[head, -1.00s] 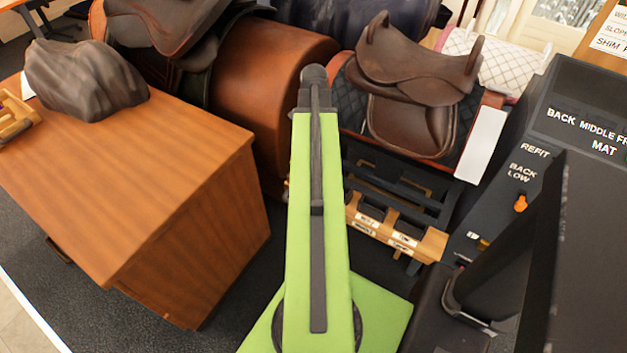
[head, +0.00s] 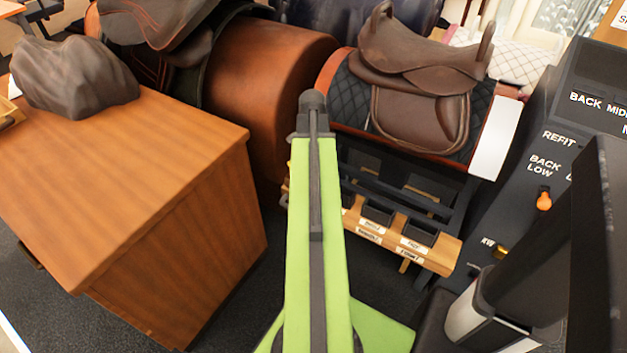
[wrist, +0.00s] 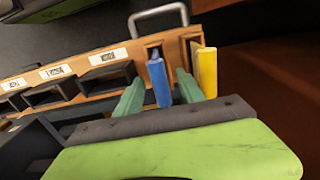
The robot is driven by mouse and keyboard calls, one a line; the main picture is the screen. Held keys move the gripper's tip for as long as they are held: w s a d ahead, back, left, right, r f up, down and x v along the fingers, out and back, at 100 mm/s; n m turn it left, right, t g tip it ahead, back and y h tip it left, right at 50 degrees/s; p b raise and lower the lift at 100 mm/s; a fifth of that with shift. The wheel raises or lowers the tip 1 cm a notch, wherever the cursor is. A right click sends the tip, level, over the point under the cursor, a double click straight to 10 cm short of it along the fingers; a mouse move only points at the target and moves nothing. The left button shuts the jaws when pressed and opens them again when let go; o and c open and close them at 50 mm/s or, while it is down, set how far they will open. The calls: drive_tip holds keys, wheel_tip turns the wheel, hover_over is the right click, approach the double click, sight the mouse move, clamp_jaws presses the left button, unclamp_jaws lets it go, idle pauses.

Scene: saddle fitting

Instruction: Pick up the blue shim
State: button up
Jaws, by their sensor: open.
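The blue shim (wrist: 159,82) is a thin upright piece in the wrist view. It stands in a slot at the end of the wooden rack (wrist: 92,66). My gripper (wrist: 160,78) is open, with one green finger to the left of the blue shim and the other to its right. The shim appears between the fingers with gaps on both sides; I cannot tell how deep it sits between them. A yellow shim (wrist: 207,72) stands just right of the right finger. In the head view my arm hides the gripper and the blue shim.
The wooden rack with labelled dark bins (head: 405,247) sits below a brown saddle (head: 425,85) on a stand. A wooden bench (head: 120,190) stands at left. A dark labelled panel (head: 560,130) is at right. A metal handle (wrist: 158,14) rises behind the rack.

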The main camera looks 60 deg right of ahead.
drive_tip(key=shift+r, duration=0.1)
clamp_jaws()
idle(1.2)
